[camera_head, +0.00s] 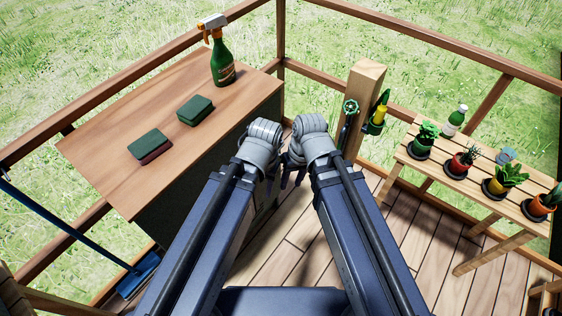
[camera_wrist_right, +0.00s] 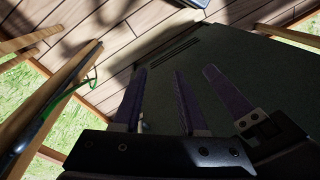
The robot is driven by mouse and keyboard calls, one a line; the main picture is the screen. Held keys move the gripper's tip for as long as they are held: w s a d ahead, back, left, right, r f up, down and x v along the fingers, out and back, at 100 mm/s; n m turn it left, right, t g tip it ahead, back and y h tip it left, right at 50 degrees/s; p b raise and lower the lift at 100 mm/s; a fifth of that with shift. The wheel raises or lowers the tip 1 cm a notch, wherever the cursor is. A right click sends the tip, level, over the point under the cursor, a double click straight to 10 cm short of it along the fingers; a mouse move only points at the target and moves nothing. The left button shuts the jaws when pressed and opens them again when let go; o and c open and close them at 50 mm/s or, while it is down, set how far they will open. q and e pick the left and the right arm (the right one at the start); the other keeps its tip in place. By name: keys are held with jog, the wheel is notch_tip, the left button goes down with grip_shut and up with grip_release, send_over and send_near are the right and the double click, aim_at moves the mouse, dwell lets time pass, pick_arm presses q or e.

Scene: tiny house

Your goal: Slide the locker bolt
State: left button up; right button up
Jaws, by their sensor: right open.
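The locker (camera_head: 262,106) is a dark cabinet under a wooden top, mostly behind my arms in the head view. Its dark panel (camera_wrist_right: 235,65) with vent slits fills the middle of the right wrist view. My right gripper (camera_head: 293,181) is low beside the locker, with its purple fingers (camera_wrist_right: 160,72) apart in front of the panel. A small pale piece (camera_wrist_right: 141,122) shows by the finger bases; I cannot tell whether it is the bolt. My left gripper (camera_head: 270,183) is close beside the right one, its fingers largely hidden by the wrist.
A spray bottle (camera_head: 222,62) and two sponges (camera_head: 195,110) (camera_head: 150,146) are on the locker top. A wooden post (camera_head: 362,95) with a green tap (camera_head: 350,107) stands right of my arms. A slatted plant table (camera_head: 470,178) is farther right. Floorboards (camera_head: 400,225) between are clear.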

jog(key=w+a+f+m+t+y+b, duration=0.15)
jog(key=w+f+y+b, duration=0.3)
jog(key=f+b, duration=0.45)
jog(key=w+a+f+t+y+b, duration=0.1)
jog(key=w+a+f+y+b, duration=0.35)
jog(key=b, duration=0.75)
jog(key=w+d+f+m+t+y+b, duration=0.2)
jog(key=w+d+f+t+b, duration=0.3)
jog(key=b, duration=0.5)
jog(key=w+d+f+m+t+y+b, duration=0.2)
jog(key=w+d+f+m+t+b, duration=0.15)
jog(key=w+b, duration=0.45)
jog(key=shift+n, duration=0.3)
jog(key=shift+s+r+b+x, duration=0.1)
jog(key=shift+b+x, duration=0.2)
jog(key=shift+x, duration=1.35)
jog(key=shift+s+r+b+x, duration=0.1)
jog(key=shift+b+x, duration=0.2)
jog(key=shift+x, duration=1.4)
jog(key=shift+a, duration=0.15)
grip_shut()
